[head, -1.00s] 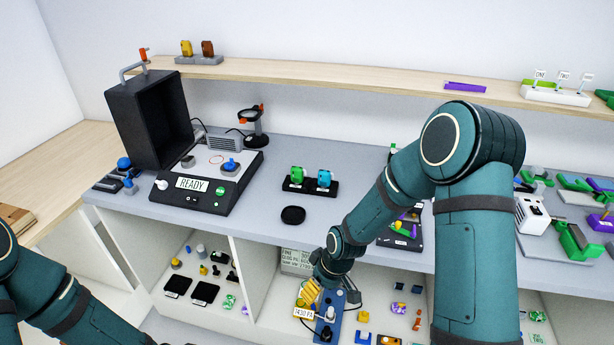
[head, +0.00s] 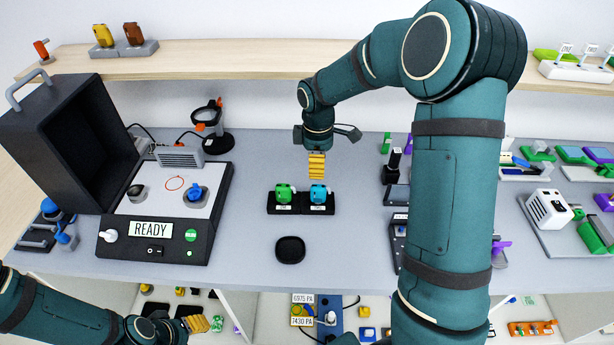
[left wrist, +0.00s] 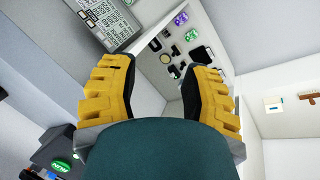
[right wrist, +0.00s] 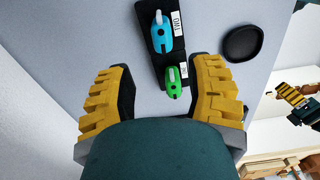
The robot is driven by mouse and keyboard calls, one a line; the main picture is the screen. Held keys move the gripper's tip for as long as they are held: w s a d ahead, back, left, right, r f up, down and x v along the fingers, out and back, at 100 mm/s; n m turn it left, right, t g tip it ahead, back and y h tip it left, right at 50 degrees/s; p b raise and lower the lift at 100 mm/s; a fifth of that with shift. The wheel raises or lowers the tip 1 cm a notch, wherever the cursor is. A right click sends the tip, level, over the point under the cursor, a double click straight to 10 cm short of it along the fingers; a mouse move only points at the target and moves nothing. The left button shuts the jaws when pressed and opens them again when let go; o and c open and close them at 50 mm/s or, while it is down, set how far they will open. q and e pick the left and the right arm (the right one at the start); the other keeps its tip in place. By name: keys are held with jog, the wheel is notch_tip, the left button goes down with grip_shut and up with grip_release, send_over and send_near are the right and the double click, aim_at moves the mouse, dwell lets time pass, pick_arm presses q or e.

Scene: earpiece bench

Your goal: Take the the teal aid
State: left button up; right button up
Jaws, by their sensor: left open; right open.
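The teal aid (head: 318,194) sits upright in the right place of a small black stand on the bench, beside a green aid (head: 283,193). In the right wrist view the teal aid (right wrist: 161,33) is at the top, and the green aid (right wrist: 173,82) lies nearer, between the fingertip lines. My right gripper (head: 317,166) is open and empty, just above and behind the teal aid. My left gripper (head: 198,324) is low at the front of the bench, open and empty, away from the aids.
A round black dish (head: 290,250) lies in front of the stand (head: 300,209). A tester reading READY (head: 150,230) with an open black lid is at the left. A magnifier stands behind. A wooden shelf (head: 240,62) runs above the back of the bench.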

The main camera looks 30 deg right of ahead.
aim_at(318, 186)
jog(key=shift+s+f, duration=0.15)
jog(key=shift+s, duration=0.1)
jog(key=shift+s+f+b, duration=0.1)
jog(key=shift+f+b, duration=0.25)
jog(key=shift+b, duration=0.1)
notch_tip(318, 186, down, 7)
jog(key=b, duration=0.5)
jog(key=shift+f+b, duration=0.2)
jog(key=shift+b, duration=0.1)
jog(key=shift+f+b, duration=0.4)
jog(key=shift+f, duration=0.35)
grip_shut()
